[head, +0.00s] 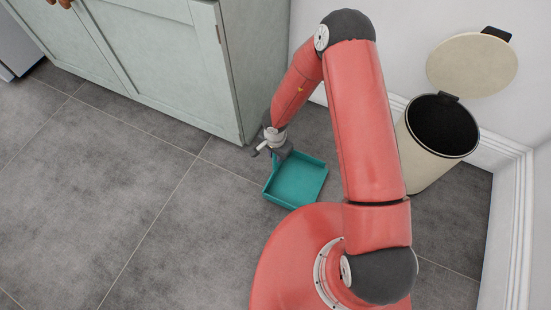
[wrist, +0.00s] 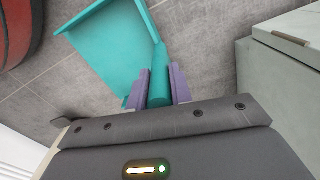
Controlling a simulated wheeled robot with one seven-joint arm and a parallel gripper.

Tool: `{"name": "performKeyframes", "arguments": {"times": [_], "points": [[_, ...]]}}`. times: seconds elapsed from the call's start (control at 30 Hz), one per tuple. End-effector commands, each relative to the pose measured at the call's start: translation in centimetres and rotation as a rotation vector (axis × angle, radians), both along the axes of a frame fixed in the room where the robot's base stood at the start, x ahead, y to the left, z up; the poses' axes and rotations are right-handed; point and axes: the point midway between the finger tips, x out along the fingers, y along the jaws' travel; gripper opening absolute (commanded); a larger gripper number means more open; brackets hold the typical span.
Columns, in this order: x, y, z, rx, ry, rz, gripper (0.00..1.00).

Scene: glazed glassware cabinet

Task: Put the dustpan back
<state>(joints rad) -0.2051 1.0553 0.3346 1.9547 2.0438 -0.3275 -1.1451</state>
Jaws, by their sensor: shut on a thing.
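The teal dustpan (head: 297,181) is just in front of my base, by the corner of the pale green cabinet. Its open pan faces up, and I cannot tell if it touches the floor. My gripper (head: 278,150) is at its far left corner. In the wrist view the purple fingers of my gripper (wrist: 160,88) are shut on the dustpan's round teal handle. The dustpan's pan (wrist: 108,45) extends away from the fingers at the upper left of that view.
The pale green cabinet (head: 165,62) stands left of the arm with its doors shut. A cream bin (head: 420,160) with its lid (head: 472,64) open stands at the right by the wall. The grey tiled floor (head: 105,190) at the left is clear.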

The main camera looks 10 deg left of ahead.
Motion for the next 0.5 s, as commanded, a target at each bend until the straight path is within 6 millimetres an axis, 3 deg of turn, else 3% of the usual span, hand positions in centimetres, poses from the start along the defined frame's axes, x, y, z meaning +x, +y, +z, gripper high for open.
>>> {"name": "performKeyframes", "arguments": {"times": [0.13, 0.47, 0.5], "points": [[-0.1, 0.0, -2.5, -0.003, 0.002, 0.0, 0.0], [0.0, 0.0, -2.7, 0.0, 0.001, 0.0, 0.0], [0.0, 0.0, -2.8, 0.0, 0.001, 0.0, 0.23]]}}
